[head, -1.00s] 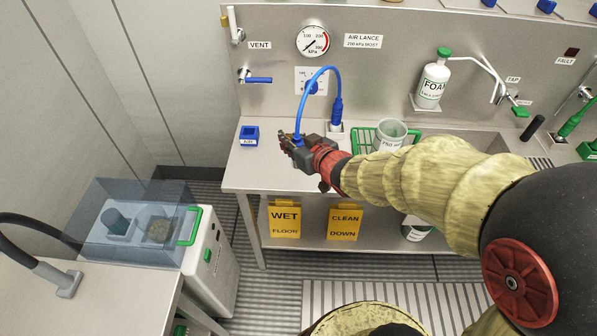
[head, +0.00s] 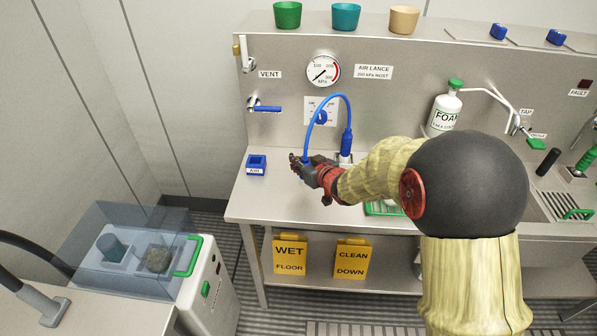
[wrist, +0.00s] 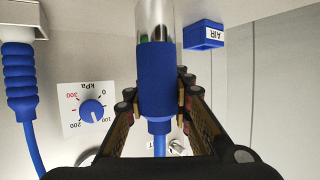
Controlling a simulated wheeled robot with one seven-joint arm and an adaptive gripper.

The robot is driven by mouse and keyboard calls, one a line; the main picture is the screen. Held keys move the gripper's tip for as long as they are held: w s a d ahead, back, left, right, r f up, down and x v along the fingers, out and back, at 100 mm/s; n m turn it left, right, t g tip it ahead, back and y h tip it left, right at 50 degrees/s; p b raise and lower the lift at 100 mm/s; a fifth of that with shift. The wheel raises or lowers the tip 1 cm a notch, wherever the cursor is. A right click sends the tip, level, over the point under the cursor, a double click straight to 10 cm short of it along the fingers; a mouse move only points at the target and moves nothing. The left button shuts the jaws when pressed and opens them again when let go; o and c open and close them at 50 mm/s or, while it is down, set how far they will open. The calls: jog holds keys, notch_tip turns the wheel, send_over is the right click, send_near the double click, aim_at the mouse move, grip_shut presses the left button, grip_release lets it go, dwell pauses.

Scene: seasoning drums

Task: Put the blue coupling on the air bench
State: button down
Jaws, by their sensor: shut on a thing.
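My gripper (head: 303,168) is shut on a blue sleeve, the coupling (wrist: 157,78), just above the steel bench (head: 262,202) in the head view. In the head view the hose arches from my gripper to a blue upright fitting (head: 347,142) in a pale holder. The small blue AIR block (head: 256,164) stands on the bench left of my gripper, apart from it. It also shows at the upper right of the wrist view (wrist: 204,36).
The back panel carries a gauge (head: 323,69), a blue-handled vent valve (head: 267,108) and a blue dial (head: 322,117). My arm partly covers a green basket (head: 383,209). A clear-hooded machine (head: 130,240) stands lower left. The bench's front left is clear.

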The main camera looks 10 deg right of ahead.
jog(key=shift+w+d+f+b, duration=0.15)
jog(key=shift+f+b, duration=0.15)
jog(key=shift+f, duration=0.35)
jog(key=shift+w+a+f+b, duration=0.1)
jog(key=shift+f+b, duration=0.15)
jog(key=shift+f, duration=0.45)
jog(key=shift+w+d+f+b, duration=0.15)
jog(key=shift+f+b, duration=0.15)
jog(key=shift+f, duration=0.35)
jog(key=shift+a, duration=0.1)
jog(key=shift+f, duration=0.15)
jog(key=c, duration=1.6)
grip_release()
jog(key=shift+o, duration=0.2)
